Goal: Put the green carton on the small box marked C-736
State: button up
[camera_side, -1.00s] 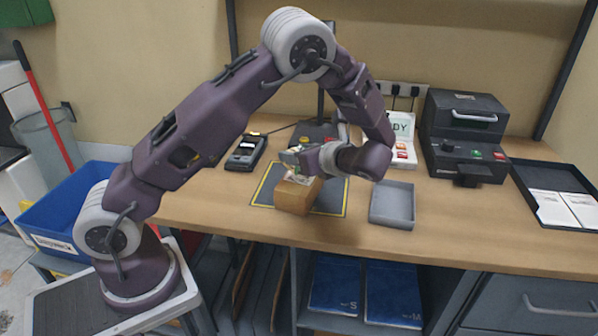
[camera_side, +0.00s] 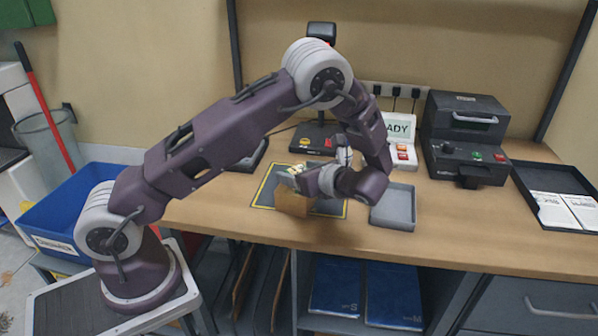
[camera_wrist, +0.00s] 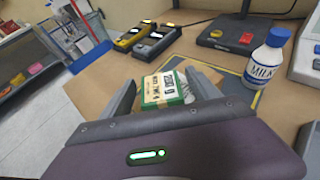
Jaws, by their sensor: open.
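The green carton (camera_wrist: 163,90), with a cream label band, lies between the two spread fingers of my gripper (camera_wrist: 163,95) in the wrist view. In the side view only a small part of the carton (camera_side: 297,169) shows beside my gripper (camera_side: 288,178). My gripper is open around it, low over a brown cardboard box (camera_side: 291,204) on the dark mat with a yellow border. Brown cardboard (camera_wrist: 205,72) also shows behind the carton in the wrist view. Whether the carton rests in or on this box is hidden. I cannot read a C-736 mark anywhere.
A milk bottle (camera_wrist: 266,58) stands close to the right of the cardboard in the wrist view. A grey open tray (camera_side: 393,207) lies right of the mat. Handheld devices (camera_wrist: 158,42) and a black stand (camera_side: 318,137) are at the back. The front right bench is clear.

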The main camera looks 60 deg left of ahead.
jog(key=shift+d+r, duration=0.1)
jog(key=shift+r, duration=0.1)
jog(key=v, duration=1.2)
jog(key=s+r+n+h, duration=0.9)
jog(key=s+r+n, duration=0.1)
jog(key=s, duration=0.4)
jog(key=s+d+r+n+t+h, duration=0.2)
jog(key=s+d+n+t+h, duration=0.2)
jog(key=s+n, duration=0.4)
jog(key=shift+s+d+r+t+h, duration=0.3)
jog(key=shift+s+d+t, duration=0.25)
jog(key=shift+s+t, duration=0.4)
